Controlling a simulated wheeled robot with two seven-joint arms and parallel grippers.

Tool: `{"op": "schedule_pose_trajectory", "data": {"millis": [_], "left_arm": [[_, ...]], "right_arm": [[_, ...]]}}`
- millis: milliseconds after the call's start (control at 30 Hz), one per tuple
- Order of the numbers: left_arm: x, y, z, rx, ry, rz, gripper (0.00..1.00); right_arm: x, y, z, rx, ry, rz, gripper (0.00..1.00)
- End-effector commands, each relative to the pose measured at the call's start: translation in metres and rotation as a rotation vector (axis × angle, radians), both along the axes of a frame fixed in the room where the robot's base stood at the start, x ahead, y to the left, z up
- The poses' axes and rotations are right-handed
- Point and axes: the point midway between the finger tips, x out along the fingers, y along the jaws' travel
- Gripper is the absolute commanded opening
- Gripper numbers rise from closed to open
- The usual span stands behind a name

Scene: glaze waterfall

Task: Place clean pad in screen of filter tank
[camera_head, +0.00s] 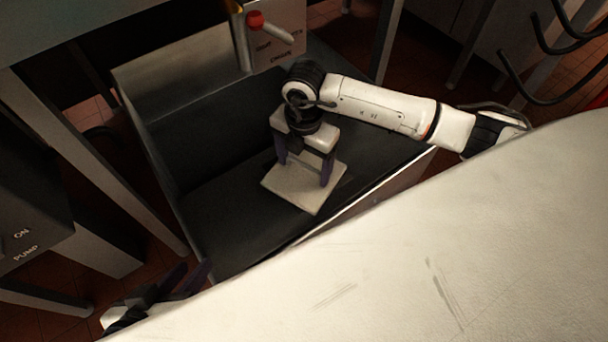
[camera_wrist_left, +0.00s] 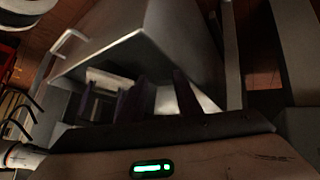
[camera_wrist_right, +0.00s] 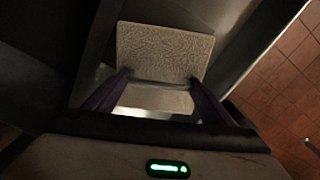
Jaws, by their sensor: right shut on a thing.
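The pad (camera_head: 295,187) is a flat, pale, square piece with a wavy surface pattern in the right wrist view (camera_wrist_right: 165,48). My right gripper (camera_head: 305,172) is shut on it, with one purple finger at each side. The pad is over the dark inside of the metal filter tank (camera_head: 160,85). I cannot tell whether it touches a surface below. The screen is not clearly distinguishable in the dark interior. My left gripper (camera_head: 182,280) is open and empty at the near left, outside the tank, its purple fingers apart. It also shows in the left wrist view (camera_wrist_left: 160,85).
A dark box (camera_head: 30,225) marked ON and PUMP is at left. Dark curved hooks (camera_head: 545,55) are at upper right. My large white body covers the lower right.

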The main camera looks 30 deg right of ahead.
Motion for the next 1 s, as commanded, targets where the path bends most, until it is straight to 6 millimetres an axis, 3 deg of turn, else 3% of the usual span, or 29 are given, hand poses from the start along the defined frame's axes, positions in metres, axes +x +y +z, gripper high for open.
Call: {"op": "schedule_pose_trajectory", "data": {"millis": [200, 600, 633, 700, 733, 1000], "left_arm": [[0.003, -0.008, 0.008, -0.055, -0.040, -0.001, 0.31], [0.004, -0.010, 0.012, -0.066, -0.047, 0.001, 0.31], [0.004, -0.010, 0.012, -0.067, -0.047, 0.000, 0.31], [0.004, -0.010, 0.013, -0.067, -0.047, 0.000, 0.31], [0.004, -0.010, 0.013, -0.067, -0.047, 0.000, 0.31], [0.004, -0.010, 0.013, -0.067, -0.048, 0.000, 0.31]], "right_arm": [[-0.001, 0.000, -0.039, -0.001, 0.004, 0.001, 0.52], [0.000, 0.000, -0.043, -0.001, 0.001, 0.002, 0.52], [-0.001, 0.000, -0.043, -0.001, 0.001, 0.002, 0.80], [-0.001, 0.000, -0.043, -0.001, 0.002, 0.002, 0.92], [-0.001, 0.000, -0.043, -0.001, 0.002, 0.002, 0.96], [-0.001, 0.000, -0.042, -0.001, 0.002, 0.002, 0.96]]}}
